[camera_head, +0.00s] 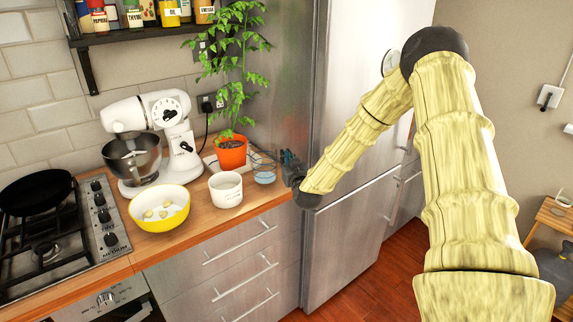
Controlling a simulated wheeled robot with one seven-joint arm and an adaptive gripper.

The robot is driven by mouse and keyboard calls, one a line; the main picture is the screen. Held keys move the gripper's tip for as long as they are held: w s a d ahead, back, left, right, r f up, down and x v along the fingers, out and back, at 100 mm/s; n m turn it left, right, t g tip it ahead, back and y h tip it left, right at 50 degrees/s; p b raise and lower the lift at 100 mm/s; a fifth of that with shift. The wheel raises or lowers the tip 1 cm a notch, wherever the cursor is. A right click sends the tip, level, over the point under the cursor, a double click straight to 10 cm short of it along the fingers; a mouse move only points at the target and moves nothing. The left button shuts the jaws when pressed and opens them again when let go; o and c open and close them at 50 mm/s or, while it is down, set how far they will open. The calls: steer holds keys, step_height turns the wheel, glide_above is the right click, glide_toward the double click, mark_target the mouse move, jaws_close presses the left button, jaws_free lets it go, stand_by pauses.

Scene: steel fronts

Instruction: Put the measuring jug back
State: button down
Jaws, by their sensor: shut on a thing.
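A clear, see-through vessel with thin ring lines and a bluish base, which looks like the measuring jug (264,177), is at the right end of the wooden counter, beside the fridge. My gripper (284,160) reaches it from the right and is shut on its right side. The fingers are small and dark here, so the exact grip is hard to see. The jug looks upright. I cannot tell whether its base touches the counter.
A white pot (225,190) stands just left of the jug, with an orange-potted plant (231,153) behind. A yellow bowl (159,210), a stand mixer (150,130) and a hob (60,238) are further left. The steel fridge (340,230) bounds the right. A spice shelf (150,34) hangs above.

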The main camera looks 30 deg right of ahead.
steer(key=shift+f+p, duration=0.35)
steer(key=shift+f, duration=0.9)
steer(key=shift+f, duration=0.15)
steer(key=c, duration=1.6)
jaws_free()
